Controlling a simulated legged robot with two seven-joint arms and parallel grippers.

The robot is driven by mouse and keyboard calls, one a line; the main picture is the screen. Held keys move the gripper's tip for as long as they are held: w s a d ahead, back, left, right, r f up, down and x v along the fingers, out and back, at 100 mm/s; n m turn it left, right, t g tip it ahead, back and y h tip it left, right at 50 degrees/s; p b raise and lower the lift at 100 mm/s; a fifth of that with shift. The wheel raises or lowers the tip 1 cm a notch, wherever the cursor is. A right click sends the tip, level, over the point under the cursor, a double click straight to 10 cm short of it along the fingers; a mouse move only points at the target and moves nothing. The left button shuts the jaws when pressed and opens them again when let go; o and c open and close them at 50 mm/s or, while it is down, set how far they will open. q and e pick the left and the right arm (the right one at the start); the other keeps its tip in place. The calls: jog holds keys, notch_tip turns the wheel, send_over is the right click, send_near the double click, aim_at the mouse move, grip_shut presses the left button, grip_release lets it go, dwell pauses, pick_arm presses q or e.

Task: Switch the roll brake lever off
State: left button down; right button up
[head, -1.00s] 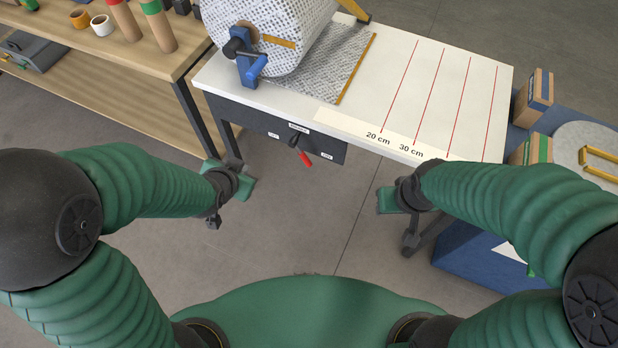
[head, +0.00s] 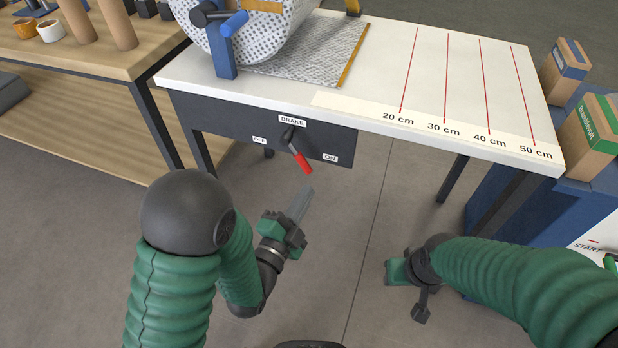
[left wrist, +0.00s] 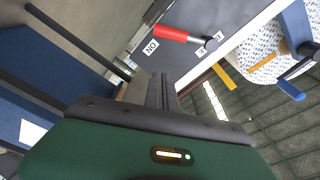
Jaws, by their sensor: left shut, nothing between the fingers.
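The brake lever (head: 302,161) has a red handle and a black pivot, and sits on the dark front panel (head: 225,117) under the table top. Its handle points down and right, towards the ON label (head: 330,158); the OFF label (head: 260,140) is on the left. My left gripper (head: 304,196) is shut and empty, just below the red handle and apart from it. The left wrist view shows the red handle (left wrist: 172,34) beyond the shut fingers (left wrist: 162,82). My right gripper (head: 398,271) hangs low at right, its fingers not clear.
A patterned roll (head: 262,40) with a blue crank (head: 235,23) stands on the white table (head: 390,70). A wooden shelf (head: 80,45) is at left. Cardboard boxes (head: 590,135) and a blue stand (head: 500,240) are at right. The floor below the panel is open.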

aim_at(308, 169)
pick_arm(q)
jog(key=shift+d+r, duration=0.1)
jog(key=b+x, duration=0.5)
jog(key=x, duration=0.5)
jog(key=shift+w+b, duration=0.2)
jog(key=shift+b, duration=0.15)
jog(key=a, duration=0.1)
jog(key=a+f+b, duration=0.1)
jog(key=a+f, duration=0.1)
jog(key=a, duration=0.1)
jog(key=shift+d, duration=0.1)
jog(key=shift+f, duration=0.1)
